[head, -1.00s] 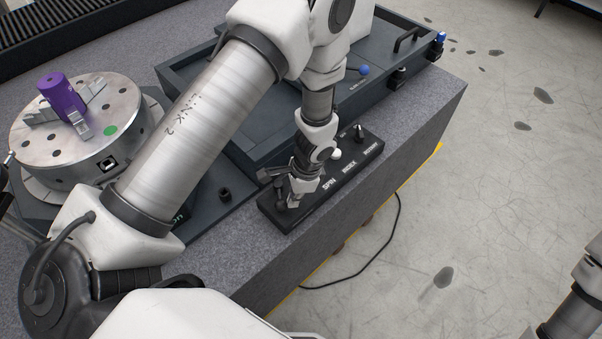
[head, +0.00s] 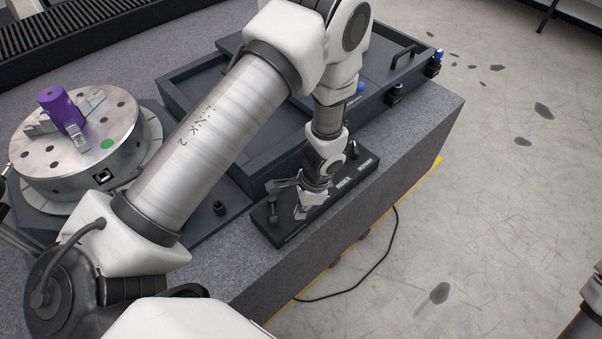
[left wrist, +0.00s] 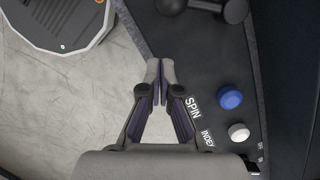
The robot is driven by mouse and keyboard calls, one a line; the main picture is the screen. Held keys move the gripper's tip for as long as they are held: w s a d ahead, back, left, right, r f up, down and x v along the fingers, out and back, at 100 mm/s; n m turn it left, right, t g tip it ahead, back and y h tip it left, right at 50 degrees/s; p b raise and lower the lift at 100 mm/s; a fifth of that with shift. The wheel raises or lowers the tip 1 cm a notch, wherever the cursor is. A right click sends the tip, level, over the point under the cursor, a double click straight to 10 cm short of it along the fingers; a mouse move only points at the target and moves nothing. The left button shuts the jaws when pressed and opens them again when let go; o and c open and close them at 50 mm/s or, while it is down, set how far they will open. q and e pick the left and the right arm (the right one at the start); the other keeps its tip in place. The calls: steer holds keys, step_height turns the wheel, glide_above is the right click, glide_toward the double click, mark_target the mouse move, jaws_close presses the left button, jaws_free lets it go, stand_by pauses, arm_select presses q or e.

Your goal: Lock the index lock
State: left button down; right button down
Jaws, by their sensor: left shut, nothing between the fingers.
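My left gripper (head: 302,211) is shut and empty, above the front part of the black control box (head: 261,222). In the left wrist view its fingertips (left wrist: 160,66) meet beside the SPIN label (left wrist: 193,107), near the box's edge. A blue button (left wrist: 229,98) and a white button (left wrist: 238,132) stand on the box, the white one by the INDEX label (left wrist: 208,140). A black knobbed handle (left wrist: 220,10) is at the top of that view. The rotary table (head: 122,140) holds a purple part (head: 62,108) in its jaws. I cannot make out which piece is the index lock.
The granite bed (head: 425,130) carries the table, the box and a dark tray (head: 185,100). A small black peg (head: 219,208) stands left of the box. A black cable (head: 372,268) lies on the floor. My right arm shows only at the right edge.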

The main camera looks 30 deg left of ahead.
arm_select(q)
steer(key=shift+v, duration=4.85)
steer(key=s+f+n, duration=0.3)
steer(key=s+f, duration=0.2)
steer(key=s, duration=0.1)
steer(key=s+a+f+n+t+h, duration=0.1)
steer(key=s+f+n, duration=0.2)
steer(key=s+f, duration=0.2)
steer(key=s+f+n, duration=0.3)
steer(key=s+f, duration=0.2)
steer(key=s, duration=0.3)
steer(key=shift+s+a+t+h, duration=0.15)
steer(key=shift+a+t+h, duration=0.15)
steer(key=shift+h, duration=0.1)
steer(key=shift+w, duration=0.25)
arm_select(e)
steer(key=shift+f, duration=0.1)
